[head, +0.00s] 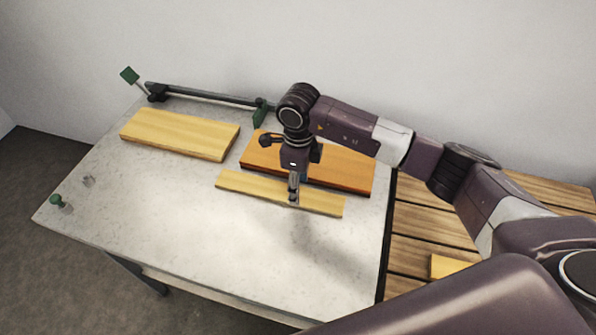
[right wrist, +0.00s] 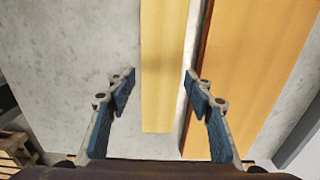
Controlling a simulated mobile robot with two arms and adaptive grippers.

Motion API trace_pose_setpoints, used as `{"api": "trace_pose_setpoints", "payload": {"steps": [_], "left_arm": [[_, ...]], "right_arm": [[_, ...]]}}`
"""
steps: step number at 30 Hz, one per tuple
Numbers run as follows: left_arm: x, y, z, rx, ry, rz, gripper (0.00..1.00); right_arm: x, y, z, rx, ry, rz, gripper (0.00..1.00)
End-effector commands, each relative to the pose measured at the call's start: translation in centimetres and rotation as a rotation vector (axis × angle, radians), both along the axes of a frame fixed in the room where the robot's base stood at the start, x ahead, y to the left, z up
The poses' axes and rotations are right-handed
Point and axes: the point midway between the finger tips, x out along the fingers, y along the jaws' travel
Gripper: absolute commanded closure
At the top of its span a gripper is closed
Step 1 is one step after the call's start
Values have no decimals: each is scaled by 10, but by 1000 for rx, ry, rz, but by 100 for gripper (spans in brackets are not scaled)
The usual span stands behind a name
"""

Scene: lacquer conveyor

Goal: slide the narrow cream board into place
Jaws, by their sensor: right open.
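The narrow cream board (head: 245,188) lies flat on the pale speckled table, in front of the wider orange board (head: 350,172). A thin gap parts the two boards, as the right wrist view also shows. My right gripper (head: 293,198) points down over the middle of the narrow board. In the right wrist view its two open fingers (right wrist: 159,76) stand on either side of the narrow board (right wrist: 165,40), with the right finger by the gap next to the orange board (right wrist: 255,60). Whether the fingers touch the board I cannot tell. My left gripper is not in view.
A wider cream board (head: 180,133) lies at the table's left. A dark rail (head: 212,97) with green tabs runs along the back edge. A green knob (head: 57,201) stands at the left corner. Slatted wood (head: 415,235) adjoins on the right. The table front is clear.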

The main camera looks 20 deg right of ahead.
Motion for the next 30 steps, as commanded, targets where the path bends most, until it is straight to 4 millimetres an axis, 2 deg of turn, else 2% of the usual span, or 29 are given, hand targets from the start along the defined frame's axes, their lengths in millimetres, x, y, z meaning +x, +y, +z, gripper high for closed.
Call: {"api": "trace_pose_setpoints", "payload": {"steps": [6, 11, 17, 27, 30], "left_arm": [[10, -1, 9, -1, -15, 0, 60], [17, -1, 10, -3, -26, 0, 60], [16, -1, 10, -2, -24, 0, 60], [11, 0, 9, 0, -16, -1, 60], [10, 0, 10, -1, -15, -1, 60]], "right_arm": [[0, 0, -23, 0, 1, -1, 52], [0, 0, -29, -1, -1, 1, 52], [0, 0, -29, -1, -1, 1, 52], [1, 0, -28, 0, -1, 0, 88], [0, -2, -28, 0, -2, 0, 88]]}}
